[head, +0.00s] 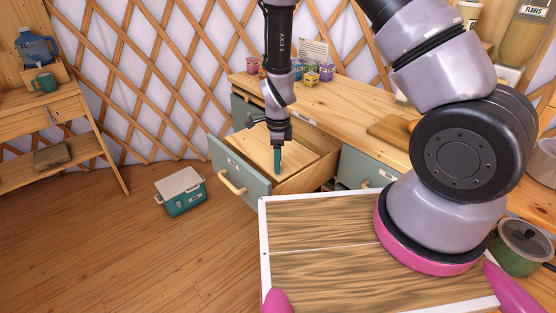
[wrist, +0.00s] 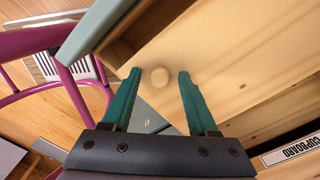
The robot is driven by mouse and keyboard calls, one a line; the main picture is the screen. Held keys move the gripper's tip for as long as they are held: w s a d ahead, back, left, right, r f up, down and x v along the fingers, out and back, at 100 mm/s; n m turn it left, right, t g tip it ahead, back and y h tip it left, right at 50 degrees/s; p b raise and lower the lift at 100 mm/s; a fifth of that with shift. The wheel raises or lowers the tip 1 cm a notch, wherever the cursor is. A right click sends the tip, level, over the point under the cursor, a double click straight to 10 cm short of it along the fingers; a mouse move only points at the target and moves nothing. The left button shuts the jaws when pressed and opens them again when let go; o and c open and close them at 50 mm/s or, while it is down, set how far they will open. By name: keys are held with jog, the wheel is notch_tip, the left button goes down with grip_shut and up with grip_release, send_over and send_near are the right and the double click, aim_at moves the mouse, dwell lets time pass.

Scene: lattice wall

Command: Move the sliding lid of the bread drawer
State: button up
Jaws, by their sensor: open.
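The bread drawer (head: 235,178) is pulled out of the counter, with a grey-green front and a pale handle. Its flat wooden lid (head: 252,148) lies inside the drawer and also shows in the wrist view (wrist: 235,50). A small round wooden knob (wrist: 159,76) stands on the lid. My gripper (head: 278,168) is over the drawer, pointing down, with teal fingers. In the wrist view my gripper (wrist: 157,78) is open, with the knob showing between the fingertips. I cannot tell whether the fingers touch the lid. A dark gap (wrist: 118,50) shows beside the lid.
The counter (head: 340,103) behind holds several coloured jars (head: 311,75) and a cutting board (head: 391,131). A teal cooler box (head: 181,192) stands on the floor left of the drawer. A purple tubular frame (wrist: 35,41) shows in the wrist view. Open floor lies left.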

notch_tip(320, 180, up, 11)
dwell(0.4)
jog(key=shift+f, duration=0.15)
jog(key=shift+s, duration=0.1)
jog(key=shift+f, duration=0.1)
notch_tip(320, 180, down, 10)
jog(key=shift+f, duration=0.25)
dwell(0.5)
grip_shut()
